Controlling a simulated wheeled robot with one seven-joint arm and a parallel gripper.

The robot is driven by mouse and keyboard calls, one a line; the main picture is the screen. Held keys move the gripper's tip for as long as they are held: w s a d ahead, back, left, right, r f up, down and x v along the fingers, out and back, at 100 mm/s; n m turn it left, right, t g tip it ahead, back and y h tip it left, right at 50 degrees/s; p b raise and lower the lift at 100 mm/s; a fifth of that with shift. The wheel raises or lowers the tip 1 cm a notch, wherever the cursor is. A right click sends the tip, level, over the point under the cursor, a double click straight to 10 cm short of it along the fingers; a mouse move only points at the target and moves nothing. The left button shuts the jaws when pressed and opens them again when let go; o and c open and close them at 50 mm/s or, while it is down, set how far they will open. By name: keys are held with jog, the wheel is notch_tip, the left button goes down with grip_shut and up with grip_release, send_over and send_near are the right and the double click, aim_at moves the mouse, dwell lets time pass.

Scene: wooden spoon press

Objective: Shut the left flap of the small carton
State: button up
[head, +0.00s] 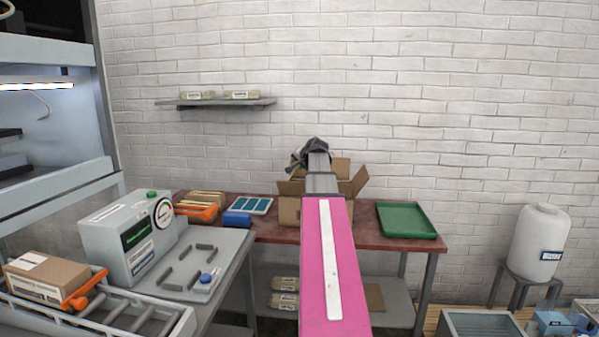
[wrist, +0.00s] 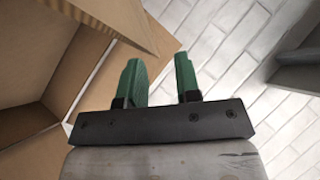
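The small brown carton (head: 289,212) stands on the red-brown table with its top open. Its left flap (head: 290,187) sticks out to the left, and its right flap (head: 360,181) stands up and outward. A back flap (head: 341,167) stands behind. My arm hides the carton's middle. My gripper (head: 312,150) is above and behind the carton's top. In the wrist view its green fingers (wrist: 161,82) are apart with nothing between them. The carton's inside and a raised flap (wrist: 122,22) lie left of and close to the fingers; I cannot tell which flap or whether they touch.
A green tray (head: 406,220) lies right of the carton on the table (head: 270,232). A blue box (head: 237,219), a blue-panelled tray (head: 250,206) and an orange-handled crate (head: 197,213) are to the left. The brick wall (head: 450,110) rises behind; a wall shelf (head: 216,103) is upper left.

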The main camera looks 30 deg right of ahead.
jog(key=s+a+r, duration=0.1)
jog(key=a+r, duration=0.5)
jog(key=a, duration=0.5)
jog(key=shift+r, duration=0.25)
jog(key=shift+s+a, duration=0.1)
grip_shut()
jog(key=w+a+r+n+g+h, duration=0.25)
jog(key=w+g+h, duration=0.35)
jog(key=g, duration=0.5)
jog(key=shift+n, duration=0.25)
jog(key=shift+s+d+f, duration=0.3)
jog(key=shift+d+f, duration=1.15)
jog(key=shift+f, duration=0.15)
jog(key=shift+s+d+f, duration=0.3)
jog(key=shift+d+f, duration=1.2)
jog(key=shift+f, duration=0.05)
jog(key=shift+s+d+f, duration=0.3)
jog(key=shift+d+f, duration=1.15)
jog(key=shift+f, duration=0.15)
